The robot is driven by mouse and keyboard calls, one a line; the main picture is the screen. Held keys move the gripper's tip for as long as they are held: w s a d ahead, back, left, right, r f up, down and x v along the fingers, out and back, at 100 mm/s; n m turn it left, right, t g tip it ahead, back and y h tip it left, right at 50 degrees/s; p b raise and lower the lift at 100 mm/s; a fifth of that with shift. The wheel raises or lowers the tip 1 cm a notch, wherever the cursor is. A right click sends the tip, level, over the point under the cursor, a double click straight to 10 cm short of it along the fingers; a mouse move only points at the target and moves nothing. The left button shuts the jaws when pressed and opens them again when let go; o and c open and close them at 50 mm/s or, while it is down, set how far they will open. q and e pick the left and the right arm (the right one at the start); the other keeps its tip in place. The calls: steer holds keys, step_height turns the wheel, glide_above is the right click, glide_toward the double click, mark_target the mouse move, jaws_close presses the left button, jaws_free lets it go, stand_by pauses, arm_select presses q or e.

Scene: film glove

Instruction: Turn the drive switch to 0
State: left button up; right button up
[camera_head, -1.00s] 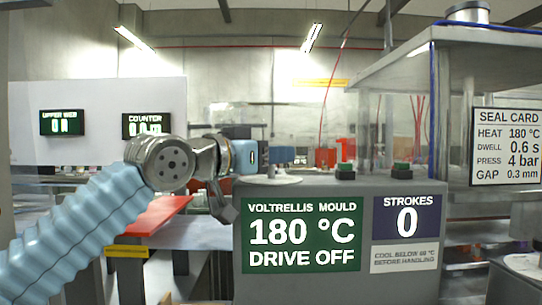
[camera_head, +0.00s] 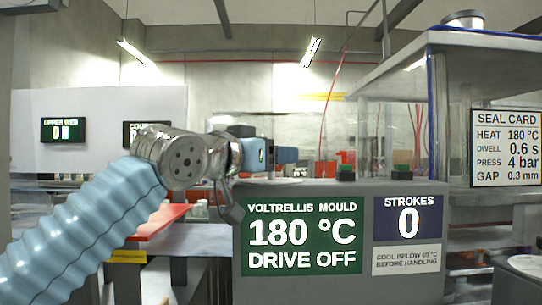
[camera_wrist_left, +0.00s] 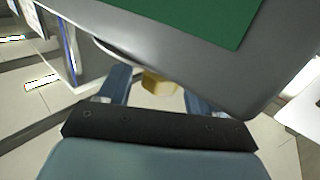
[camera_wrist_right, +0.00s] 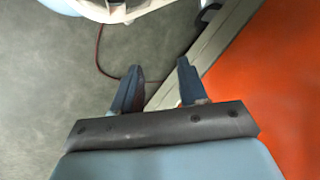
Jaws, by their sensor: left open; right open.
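The grey machine console (camera_head: 340,286) carries a green sign (camera_head: 302,234) reading "VOLTRELLIS MOULD 180 °C DRIVE OFF". My left gripper (camera_head: 273,152) is open over the left end of the console top, its blue fingers pointing right. A pale round base (camera_head: 272,181) shows under it; I cannot make out a switch handle or its markings behind the gripper. In the left wrist view the open left gripper (camera_wrist_left: 160,88) is beside the console edge, with nothing between its fingers held. My right gripper (camera_wrist_right: 157,82) is open and empty, out of the head view.
A strokes sign (camera_head: 408,219) reads 0. A clear-walled enclosure (camera_head: 455,110) rises at right. An orange surface (camera_wrist_right: 270,90) lies beside the right gripper.

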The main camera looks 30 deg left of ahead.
arm_select(q)
steer(key=s+a+b, duration=0.1)
steer(key=s+b, duration=0.1)
steer(key=s, duration=1.1)
steer(key=shift+s+a, duration=0.25)
steer(key=shift+s, duration=0.15)
